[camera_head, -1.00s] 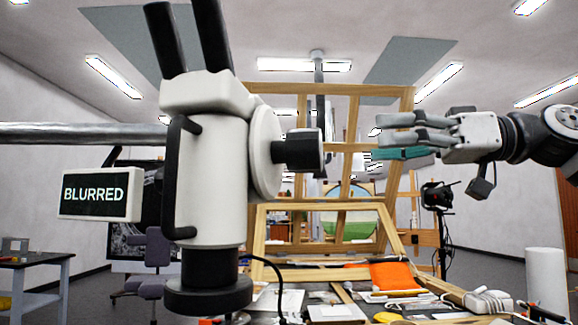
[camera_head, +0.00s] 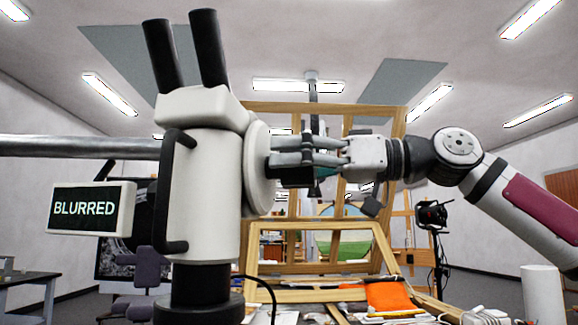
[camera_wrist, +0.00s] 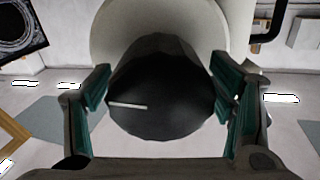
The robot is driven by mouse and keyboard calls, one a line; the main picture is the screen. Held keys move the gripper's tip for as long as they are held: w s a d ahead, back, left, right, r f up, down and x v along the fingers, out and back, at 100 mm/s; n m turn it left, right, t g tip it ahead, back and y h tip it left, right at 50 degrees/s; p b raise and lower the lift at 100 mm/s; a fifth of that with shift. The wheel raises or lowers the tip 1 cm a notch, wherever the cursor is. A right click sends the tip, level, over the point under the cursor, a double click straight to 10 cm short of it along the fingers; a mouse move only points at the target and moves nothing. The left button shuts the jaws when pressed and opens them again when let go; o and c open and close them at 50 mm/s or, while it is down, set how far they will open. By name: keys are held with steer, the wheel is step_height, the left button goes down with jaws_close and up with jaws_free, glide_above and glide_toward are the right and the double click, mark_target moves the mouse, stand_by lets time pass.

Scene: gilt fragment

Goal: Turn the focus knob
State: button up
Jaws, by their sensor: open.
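The white microscope (camera_head: 205,200) stands at the left of centre in the head view, with two black eyepieces on top. A small screen (camera_head: 91,209) on its left reads BLURRED. The black focus knob (camera_wrist: 160,90) sticks out from a round white disc (camera_head: 258,168) on the microscope's right side. In the wrist view the knob fills the middle, with a pale line on its face. My gripper (camera_head: 285,160) is open, its fingers on either side of the knob.
A wooden frame (camera_head: 320,262) and easel stand behind my gripper. The table below holds an orange cloth (camera_head: 389,296), a white cylinder (camera_head: 542,293) and several small items. A metal bar (camera_head: 80,146) runs left from the microscope.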

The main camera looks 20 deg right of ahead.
steer(key=shift+w+a, duration=0.1)
steer(key=shift+a, duration=0.05)
steer(key=c, duration=1.2)
steer(key=shift+m, duration=0.3)
steer(key=shift+w+m+b, duration=0.1)
steer(key=shift+m+b, duration=0.4)
steer(key=shift+m, duration=0.3)
steer(key=shift+m+b, duration=0.3)
steer(key=shift+m, duration=1.5)
